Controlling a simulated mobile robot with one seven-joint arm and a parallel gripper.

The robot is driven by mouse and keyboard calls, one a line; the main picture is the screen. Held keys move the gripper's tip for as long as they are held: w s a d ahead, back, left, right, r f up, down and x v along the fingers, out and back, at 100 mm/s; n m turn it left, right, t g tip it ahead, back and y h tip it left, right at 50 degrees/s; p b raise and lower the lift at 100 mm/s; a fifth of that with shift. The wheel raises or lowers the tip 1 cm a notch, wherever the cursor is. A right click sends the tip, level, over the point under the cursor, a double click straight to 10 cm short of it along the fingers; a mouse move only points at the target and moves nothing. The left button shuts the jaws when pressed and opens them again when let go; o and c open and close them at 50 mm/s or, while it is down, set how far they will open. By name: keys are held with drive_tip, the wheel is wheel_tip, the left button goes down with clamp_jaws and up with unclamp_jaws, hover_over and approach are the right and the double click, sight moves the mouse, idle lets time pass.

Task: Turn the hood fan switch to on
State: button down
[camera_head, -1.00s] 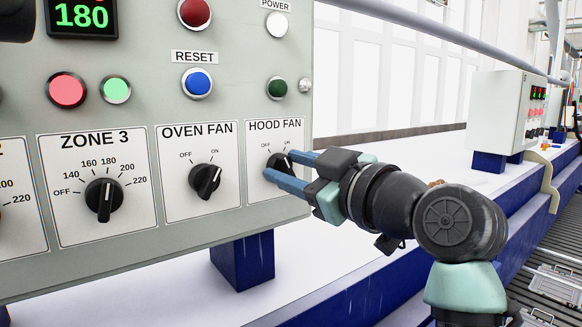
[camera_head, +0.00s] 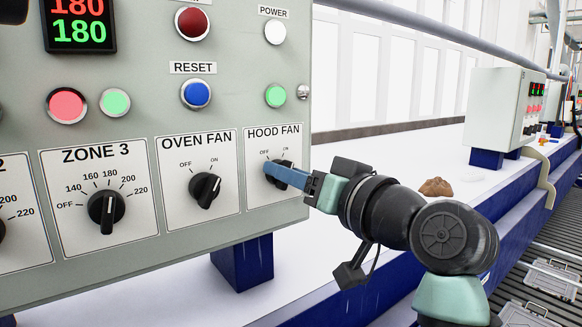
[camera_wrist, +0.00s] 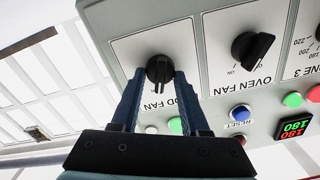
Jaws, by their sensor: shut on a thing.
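The hood fan switch (camera_head: 279,172) is a black rotary knob on the white HOOD FAN plate at the panel's right edge. My gripper (camera_head: 272,170) reaches it from the right, its blue fingers shut on the knob and partly hiding it. In the wrist view the knob (camera_wrist: 159,68) sits between the tips of my gripper (camera_wrist: 160,75). The knob's pointer is hard to read behind the fingers, but it appears turned toward the ON side. The green lamp (camera_head: 275,95) above the plate is bright.
The oven fan knob (camera_head: 205,190) is close on the left, with the zone 3 knob (camera_head: 106,208) beyond it. The reset button (camera_head: 196,93) and power lamp (camera_head: 275,32) are above. Open room lies right of the panel over the white surface (camera_head: 400,165).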

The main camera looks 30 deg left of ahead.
drive_tip(key=shift+m+p, duration=0.3)
drive_tip(key=shift+m, duration=0.5)
drive_tip(key=shift+c, duration=2)
unclamp_jaws()
drive_tip(key=b+v, duration=0.5)
drive_tip(key=v, duration=0.8)
